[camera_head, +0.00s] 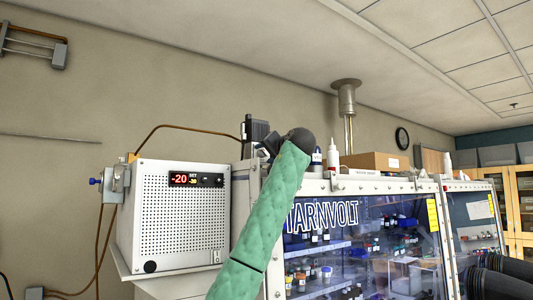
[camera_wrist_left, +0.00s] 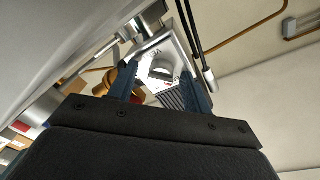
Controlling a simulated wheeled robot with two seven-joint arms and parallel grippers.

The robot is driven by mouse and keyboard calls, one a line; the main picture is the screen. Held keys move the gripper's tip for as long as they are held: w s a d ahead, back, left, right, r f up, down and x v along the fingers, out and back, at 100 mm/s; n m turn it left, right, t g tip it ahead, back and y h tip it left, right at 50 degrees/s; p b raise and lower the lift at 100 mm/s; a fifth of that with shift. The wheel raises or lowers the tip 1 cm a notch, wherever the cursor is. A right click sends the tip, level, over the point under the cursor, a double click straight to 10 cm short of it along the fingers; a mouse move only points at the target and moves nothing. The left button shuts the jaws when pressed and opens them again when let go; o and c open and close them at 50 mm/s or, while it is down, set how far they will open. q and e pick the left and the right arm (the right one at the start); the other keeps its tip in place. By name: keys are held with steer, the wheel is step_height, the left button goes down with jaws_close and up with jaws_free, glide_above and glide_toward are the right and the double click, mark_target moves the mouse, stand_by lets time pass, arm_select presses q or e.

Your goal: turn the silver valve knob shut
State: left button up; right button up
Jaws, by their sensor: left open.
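My left gripper (camera_wrist_left: 163,82) is open in the left wrist view, its two dark blue fingers spread apart. A rounded silver knob (camera_wrist_left: 160,68), which looks like the valve knob, shows between and beyond the fingers, in front of a pale plate with dark lettering (camera_wrist_left: 152,53). I cannot tell whether the fingers touch it. In the head view the left gripper (camera_head: 267,146) is small and partly hidden at the end of my green-sleeved arm, beside a dark upright unit (camera_head: 257,129). The knob cannot be made out there. My right gripper is not in view.
A white perforated chiller (camera_head: 183,222) with a red display stands left. The glass-fronted cabinet (camera_head: 350,245) stands right of my arm, with a white bottle (camera_head: 332,154) and cardboard box (camera_head: 375,163) on top. A brass-coloured part (camera_wrist_left: 112,80) lies left of the knob.

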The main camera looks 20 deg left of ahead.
arm_select(q)
steer(key=shift+s, duration=0.1)
steer(key=c, duration=0.9)
steer(key=shift+c, duration=0.2)
